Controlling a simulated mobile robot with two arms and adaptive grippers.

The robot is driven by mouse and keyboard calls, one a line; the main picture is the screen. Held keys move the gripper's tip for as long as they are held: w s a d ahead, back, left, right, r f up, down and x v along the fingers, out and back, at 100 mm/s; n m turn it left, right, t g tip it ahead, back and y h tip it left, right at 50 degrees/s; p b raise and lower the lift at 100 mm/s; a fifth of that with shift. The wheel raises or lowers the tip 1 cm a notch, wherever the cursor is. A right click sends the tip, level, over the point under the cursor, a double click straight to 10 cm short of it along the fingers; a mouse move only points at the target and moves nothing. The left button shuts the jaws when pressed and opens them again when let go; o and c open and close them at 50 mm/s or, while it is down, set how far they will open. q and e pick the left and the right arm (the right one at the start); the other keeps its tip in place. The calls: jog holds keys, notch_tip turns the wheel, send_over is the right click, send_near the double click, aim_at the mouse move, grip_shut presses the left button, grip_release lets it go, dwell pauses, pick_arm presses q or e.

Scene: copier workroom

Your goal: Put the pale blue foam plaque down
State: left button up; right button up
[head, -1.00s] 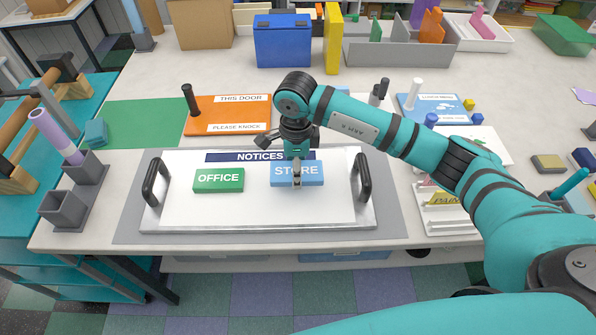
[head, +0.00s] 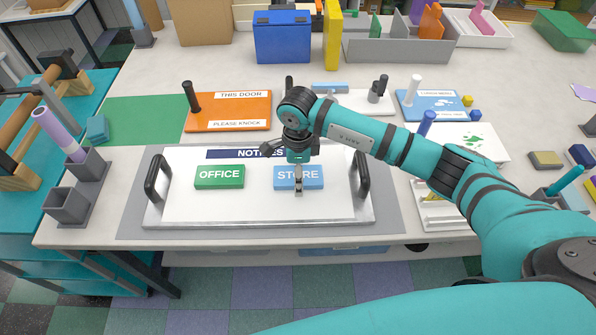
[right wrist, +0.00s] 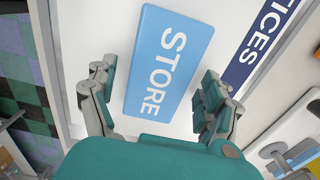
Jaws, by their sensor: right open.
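The pale blue foam plaque (head: 312,180), lettered STORE, lies flat on the white board (head: 250,209) below the dark NOTICES strip (head: 232,154). A green OFFICE plaque (head: 219,177) lies to its left. My right gripper (head: 298,188) is over the blue plaque in the head view and hides part of its middle. In the right wrist view the plaque (right wrist: 168,60) lies beyond and between the spread fingers of my right gripper (right wrist: 155,100), with gaps at both sides. My left gripper is not in view.
The board has black handles (head: 157,177) at its ends and lies on a grey mat (head: 388,220). An orange sign (head: 228,111) and a blue board (head: 432,103) lie behind it. Grey cup holders (head: 68,207) stand at the left.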

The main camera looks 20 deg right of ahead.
jog(key=shift+r, duration=0.1)
jog(key=shift+r, duration=0.25)
notch_tip(320, 180, up, 12)
jog(key=b, duration=0.2)
jog(key=shift+f, duration=0.15)
jog(key=shift+f, duration=0.1)
